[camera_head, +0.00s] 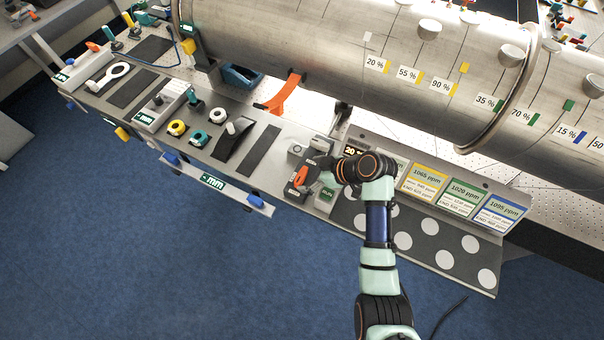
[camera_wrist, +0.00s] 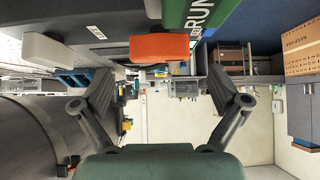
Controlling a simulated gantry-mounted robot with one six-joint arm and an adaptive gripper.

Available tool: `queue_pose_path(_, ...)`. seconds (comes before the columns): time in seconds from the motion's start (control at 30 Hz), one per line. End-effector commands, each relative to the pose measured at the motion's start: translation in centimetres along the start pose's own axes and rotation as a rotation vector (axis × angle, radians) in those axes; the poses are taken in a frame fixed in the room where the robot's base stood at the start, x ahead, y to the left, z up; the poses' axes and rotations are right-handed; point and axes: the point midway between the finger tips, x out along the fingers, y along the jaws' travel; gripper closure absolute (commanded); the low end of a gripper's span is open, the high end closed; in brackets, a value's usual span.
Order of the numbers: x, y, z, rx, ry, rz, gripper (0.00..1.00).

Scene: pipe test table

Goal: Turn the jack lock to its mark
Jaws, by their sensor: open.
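An orange lever (camera_head: 300,177), which I take to be the jack lock, sits on a dark unit at the front of the bench. In the wrist view it is an orange block (camera_wrist: 160,48) at the upper middle, beside a green RUN label (camera_wrist: 200,14). My gripper (camera_head: 316,174) is right beside the lever in the head view. In the wrist view my gripper (camera_wrist: 160,82) has its two fingers wide apart, with the orange block above the gap between them. I see nothing held. I cannot make out the lock's mark.
A large metal pipe (camera_head: 330,40) runs along the back. Coloured ppm cards (camera_head: 425,183) and a dark panel with white discs (camera_head: 445,259) lie to the right. A black ramp-like block (camera_head: 232,138) and yellow and teal rings stand to the left. Blue floor lies in front.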

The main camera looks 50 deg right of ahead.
Motion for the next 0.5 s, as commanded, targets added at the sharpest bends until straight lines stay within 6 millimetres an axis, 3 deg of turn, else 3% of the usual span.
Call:
queue_pose_path(0.2, -5.3, 0.1, 0.1, 0.000, 0.000, 0.005, 0.02)
queue_pose_path(0.33, -7.1, 0.0, 0.1, 0.000, -0.001, 0.002, 0.02)
queue_pose_path(0.5, -7.8, 0.0, 0.1, 0.000, -0.002, 0.000, 0.02)
